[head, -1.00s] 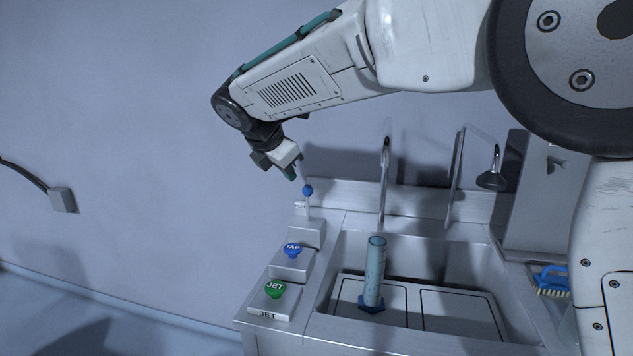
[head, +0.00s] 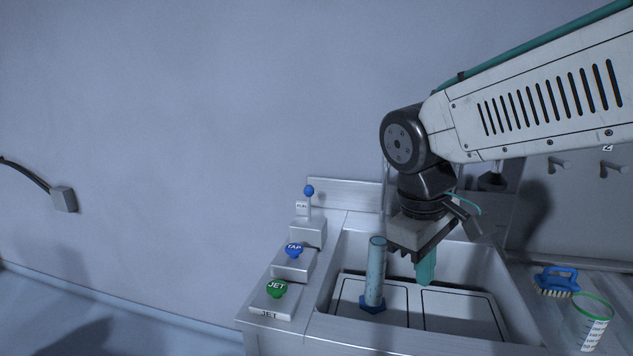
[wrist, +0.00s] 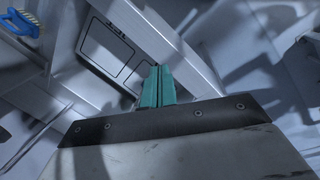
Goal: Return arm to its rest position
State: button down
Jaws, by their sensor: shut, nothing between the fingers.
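My gripper (head: 426,268) hangs over the right part of the sink basin (head: 498,310) in the head view, pointing down. Its teal fingers are together with nothing between them. They also show shut and empty in the wrist view (wrist: 157,86). My arm reaches in from the right, above the counter. A clear blue-tinted cylinder (head: 376,272) on a blue foot stands upright in the sink, just left of the fingers and apart from them in the picture.
Left of the sink are a green JET button (head: 276,289), a blue TAP button (head: 293,250) and a blue-knobbed lever (head: 308,191).

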jog(key=s+d+f+m+y, duration=0.2)
jog(key=s+d+m, duration=0.6)
jog(key=s, duration=0.7)
jog(key=shift+s+d+t, duration=0.3)
jog(key=shift+d+t, duration=0.1)
jog(key=shift+d, duration=0.75)
